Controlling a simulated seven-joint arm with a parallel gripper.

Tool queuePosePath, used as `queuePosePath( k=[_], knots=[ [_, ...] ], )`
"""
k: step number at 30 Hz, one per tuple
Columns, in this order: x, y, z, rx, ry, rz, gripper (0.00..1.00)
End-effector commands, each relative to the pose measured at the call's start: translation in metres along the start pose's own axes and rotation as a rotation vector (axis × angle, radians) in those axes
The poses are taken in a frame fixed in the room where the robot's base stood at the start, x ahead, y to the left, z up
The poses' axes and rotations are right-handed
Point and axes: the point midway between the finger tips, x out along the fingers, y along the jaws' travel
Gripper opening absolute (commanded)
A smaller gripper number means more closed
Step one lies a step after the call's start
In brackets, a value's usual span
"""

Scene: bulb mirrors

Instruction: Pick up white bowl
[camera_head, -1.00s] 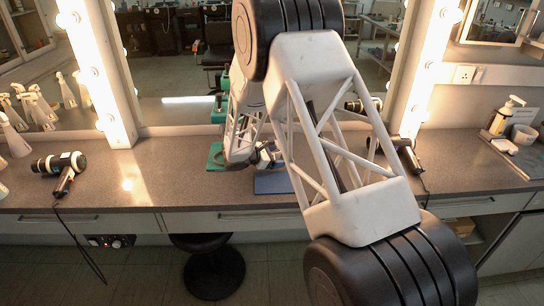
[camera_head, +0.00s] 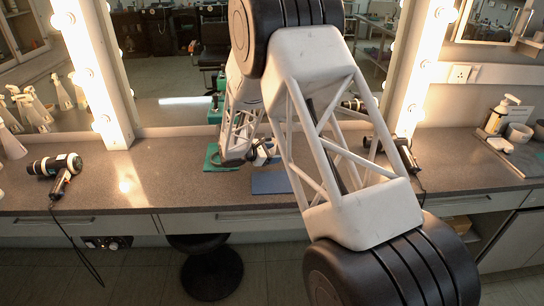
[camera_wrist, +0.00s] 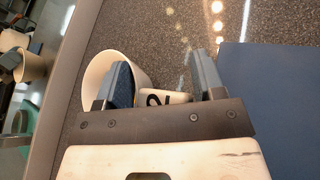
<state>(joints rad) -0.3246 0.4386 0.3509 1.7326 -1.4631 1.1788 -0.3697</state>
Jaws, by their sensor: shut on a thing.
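The white bowl (camera_wrist: 95,72) shows its round rim and open inside at the left of my gripper (camera_wrist: 160,62) in the wrist view. My left finger overlaps the bowl's inside, and my right finger is outside it. My gripper is shut on the bowl, with a pale piece bearing a dark mark showing between the fingers. I cannot tell whether this piece is part of the bowl. In the head view my gripper (camera_head: 262,152) is small near the back of the counter and largely covers the bowl. Clearance from the counter is unclear.
A blue mat (camera_head: 271,183) lies in front of my gripper, and a green mat (camera_head: 214,163) lies to its left. The mirror (camera_head: 170,95) stands behind. A hair dryer (camera_head: 57,167) lies left on the counter (camera_head: 130,190). A pump bottle (camera_head: 497,116) stands at right.

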Motion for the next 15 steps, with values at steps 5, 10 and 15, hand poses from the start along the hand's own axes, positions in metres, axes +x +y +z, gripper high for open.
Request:
queuePosePath(
  k=[5, 10, 15],
  knots=[
    [-0.01, 0.008, 0.025, 0.004, 0.0, 0.002, 0.11],
    [-0.022, 0.017, 0.054, 0.005, 0.0, 0.002, 0.11],
    [-0.035, 0.027, 0.086, 0.005, -0.001, 0.002, 0.11]
  ],
)
